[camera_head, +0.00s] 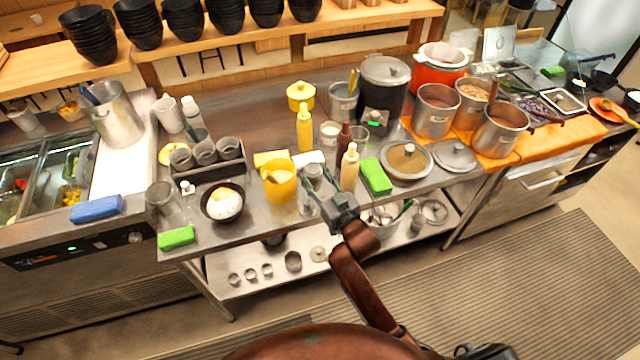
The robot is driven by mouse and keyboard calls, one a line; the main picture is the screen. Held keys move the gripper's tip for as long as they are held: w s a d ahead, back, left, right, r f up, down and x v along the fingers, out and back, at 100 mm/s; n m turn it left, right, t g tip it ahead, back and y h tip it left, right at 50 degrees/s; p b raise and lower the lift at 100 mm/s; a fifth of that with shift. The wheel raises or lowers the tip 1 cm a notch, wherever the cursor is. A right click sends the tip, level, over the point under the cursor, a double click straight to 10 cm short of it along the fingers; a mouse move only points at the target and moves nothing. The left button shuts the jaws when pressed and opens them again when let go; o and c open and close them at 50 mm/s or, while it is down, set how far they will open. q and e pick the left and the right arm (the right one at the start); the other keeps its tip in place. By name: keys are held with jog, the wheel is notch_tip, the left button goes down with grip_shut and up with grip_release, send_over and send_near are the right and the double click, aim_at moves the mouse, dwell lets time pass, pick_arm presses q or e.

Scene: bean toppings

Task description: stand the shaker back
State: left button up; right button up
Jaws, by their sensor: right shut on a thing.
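My right gripper (325,186) reaches over the front of the steel counter. It is shut on a small grey thing, which looks like the shaker (313,171), between the yellow pitcher and a cream squeeze bottle. The fingers hide part of it, and I cannot tell whether its base touches the counter. A black rack (213,171) with several grey cups or shakers stands to the left. My left gripper is not in view.
A yellow pitcher (280,184) stands close left of the gripper. The cream bottle (349,168) and a green sponge (376,176) are close right. A dark bowl of white food (223,203) sits at the front left. Steel pots (436,112) stand at the right.

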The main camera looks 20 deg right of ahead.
jog(key=w+d+f, duration=0.1)
jog(key=w+d+f+b, duration=0.1)
jog(key=f, duration=0.1)
jog(key=w+d+f, duration=0.1)
jog(key=f, duration=0.1)
jog(key=shift+w+f, duration=0.25)
jog(key=shift+w, duration=0.05)
notch_tip(320, 180, down, 4)
jog(key=shift+w+r+b, duration=0.15)
jog(key=shift+r+b, duration=0.1)
jog(key=shift+b, duration=0.45)
jog(key=o, duration=0.9)
jog(key=p+v, duration=0.1)
jog(key=v, duration=1.1)
jog(key=shift+d, duration=0.1)
